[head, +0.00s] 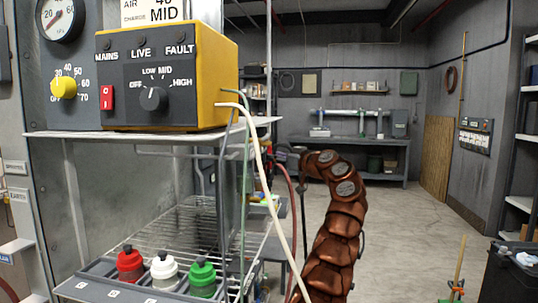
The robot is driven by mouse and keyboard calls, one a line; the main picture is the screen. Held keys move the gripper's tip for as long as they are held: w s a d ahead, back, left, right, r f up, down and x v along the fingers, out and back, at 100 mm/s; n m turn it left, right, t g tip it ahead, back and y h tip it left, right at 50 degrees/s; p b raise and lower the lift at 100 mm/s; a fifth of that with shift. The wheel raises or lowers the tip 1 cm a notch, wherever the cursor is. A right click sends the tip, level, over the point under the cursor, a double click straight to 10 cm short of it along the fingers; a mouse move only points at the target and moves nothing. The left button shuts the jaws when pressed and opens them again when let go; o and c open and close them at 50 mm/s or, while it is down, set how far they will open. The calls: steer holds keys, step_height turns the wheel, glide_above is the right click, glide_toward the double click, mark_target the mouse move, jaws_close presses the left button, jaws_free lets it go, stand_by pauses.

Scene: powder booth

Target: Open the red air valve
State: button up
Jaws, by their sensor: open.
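I cannot make out a red air valve in the head view. A grey panel at the left carries a round pressure gauge (60,18) and a yellow knob (64,87) with a number scale. Beside it a yellow control box (215,65) has a red switch (107,98) and a black dial (153,98). My copper-coloured arm rises at the centre and bends left. My gripper (284,156) is small and dark at its end, open, to the right of the box and below its level, partly behind the hoses. I see nothing held in it.
The box stands on a metal shelf (160,136). Pale, green and red hoses hang between it and my arm. Red, white and green-capped bottles (130,263) sit in a rack below. A workbench (380,145) stands at the back; the floor (410,235) right of my arm is mostly clear.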

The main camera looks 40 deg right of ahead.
steer(key=shift+w+a+p, duration=0.1)
steer(key=shift+w+p, duration=0.5)
steer(key=shift+w, duration=1.25)
jaws_close()
